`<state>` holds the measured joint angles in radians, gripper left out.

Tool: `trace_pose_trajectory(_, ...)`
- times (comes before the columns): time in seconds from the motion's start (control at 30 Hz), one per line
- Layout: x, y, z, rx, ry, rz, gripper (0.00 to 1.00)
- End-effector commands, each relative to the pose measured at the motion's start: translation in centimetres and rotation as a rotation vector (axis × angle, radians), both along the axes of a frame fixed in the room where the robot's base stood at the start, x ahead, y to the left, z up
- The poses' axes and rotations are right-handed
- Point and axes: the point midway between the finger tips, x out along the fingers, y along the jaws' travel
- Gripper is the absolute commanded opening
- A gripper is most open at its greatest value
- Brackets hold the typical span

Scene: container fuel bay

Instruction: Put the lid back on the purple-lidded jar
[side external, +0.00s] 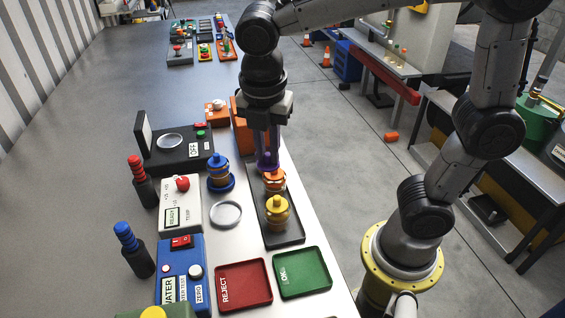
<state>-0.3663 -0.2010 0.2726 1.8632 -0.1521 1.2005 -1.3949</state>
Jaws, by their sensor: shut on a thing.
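My gripper (267,152) points straight down over the far end of a black tray (290,238). It is shut on a purple lid (267,163), of which only a small part shows between the fingers. The body of the purple-lidded jar cannot be made out; the fingers and the orange-lidded jar (275,182) hide the spot below. I cannot tell whether the lid touches a jar. The orange-lidded jar stands just in front of the fingertips in the tray. A yellow-lidded jar (278,212) stands nearer in the same tray.
A blue-lidded jar (219,173) and a silver ring (226,214) are left of the tray. Further left are a black scale (182,152), a white box (180,205) and a blue box (180,270). Red (243,284) and green (302,272) trays lie in front. Orange blocks (240,125) stand close behind the gripper.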

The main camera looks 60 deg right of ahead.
Motion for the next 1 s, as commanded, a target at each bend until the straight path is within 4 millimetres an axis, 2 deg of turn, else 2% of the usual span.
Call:
trace_pose_trajectory(0.03, 1.7, -1.0, 0.1, -0.002, -0.002, 0.002, 0.0)
trace_pose_trajectory(0.1, 3.7, -2.5, 0.2, -0.005, -0.006, 0.008, 0.0)
trace_pose_trajectory(0.2, 6.2, -5.2, 0.1, -0.01, -0.004, -0.011, 0.0)
trace_pose_trajectory(0.33, 8.1, -8.4, -0.4, -0.014, 0.002, -0.076, 0.0)
trace_pose_trajectory(0.43, 8.6, -10.2, -0.9, -0.014, 0.014, -0.126, 0.0)
trace_pose_trajectory(0.53, 8.6, -11.2, -1.3, -0.015, 0.024, -0.155, 0.0)
trace_pose_trajectory(0.77, 8.5, -11.6, -2.2, -0.015, 0.026, -0.165, 0.0)
trace_pose_trajectory(1.0, 8.5, -11.6, -4.3, -0.015, 0.028, -0.165, 0.0)
